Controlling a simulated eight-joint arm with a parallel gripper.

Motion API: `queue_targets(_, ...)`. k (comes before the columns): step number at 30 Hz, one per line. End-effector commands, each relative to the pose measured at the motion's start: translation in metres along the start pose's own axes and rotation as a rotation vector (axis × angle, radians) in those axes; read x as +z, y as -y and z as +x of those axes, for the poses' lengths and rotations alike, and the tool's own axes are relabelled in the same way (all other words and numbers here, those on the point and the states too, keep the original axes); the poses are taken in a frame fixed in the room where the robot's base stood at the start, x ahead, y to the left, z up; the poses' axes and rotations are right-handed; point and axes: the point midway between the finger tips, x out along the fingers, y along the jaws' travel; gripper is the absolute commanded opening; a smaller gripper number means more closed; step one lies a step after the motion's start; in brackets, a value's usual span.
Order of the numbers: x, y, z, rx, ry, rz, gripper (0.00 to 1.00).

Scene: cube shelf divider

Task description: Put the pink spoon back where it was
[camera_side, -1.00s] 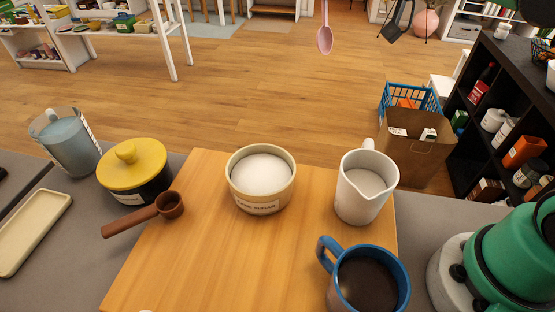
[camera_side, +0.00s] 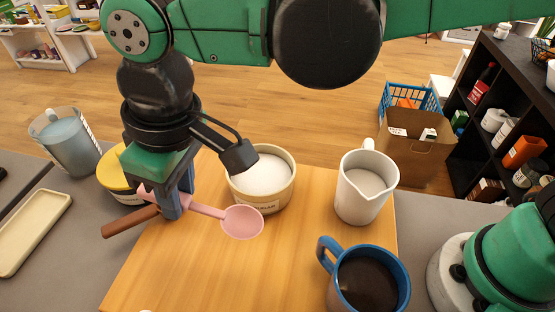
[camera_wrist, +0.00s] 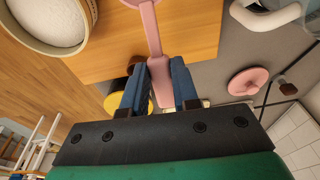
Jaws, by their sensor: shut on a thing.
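The pink spoon (camera_side: 243,222) is held by its handle between the blue fingers of my gripper (camera_side: 178,205). In the side view its bowl points right, over the wooden board and in front of the sugar bowl (camera_side: 262,176). It looks a little above the board, but I cannot tell the gap. In the wrist view the spoon's handle (camera_wrist: 152,32) runs up from between the fingers of my gripper (camera_wrist: 161,72). The spoon's bowl is mostly cut off at the top edge there.
A wooden scoop (camera_side: 125,222) and yellow-lidded jar (camera_side: 112,182) sit close beside the gripper. A white jug (camera_side: 366,190) and a blue mug (camera_side: 365,285) of dark liquid stand right. The board (camera_side: 220,275) is clear at front. A round pink object (camera_wrist: 247,81) shows in the wrist view.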

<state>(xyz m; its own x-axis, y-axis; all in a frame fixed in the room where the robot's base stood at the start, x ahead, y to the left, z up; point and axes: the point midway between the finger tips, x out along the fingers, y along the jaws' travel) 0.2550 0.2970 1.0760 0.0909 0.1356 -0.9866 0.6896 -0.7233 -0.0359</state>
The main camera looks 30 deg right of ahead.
Motion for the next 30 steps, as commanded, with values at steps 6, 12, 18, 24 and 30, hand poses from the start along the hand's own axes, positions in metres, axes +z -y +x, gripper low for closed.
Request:
queue_targets(6,0.011,0.038,0.014,0.033,0.136,-0.027,0.00)
queue_targets(12,0.014,0.042,0.026,0.036,0.153,-0.026,0.00)
queue_targets(18,0.018,0.041,0.051,0.035,0.151,-0.026,0.00)
queue_targets(24,0.022,0.040,0.077,0.034,0.151,-0.027,0.00)
queue_targets(30,0.026,0.039,0.098,0.034,0.151,-0.027,0.00)
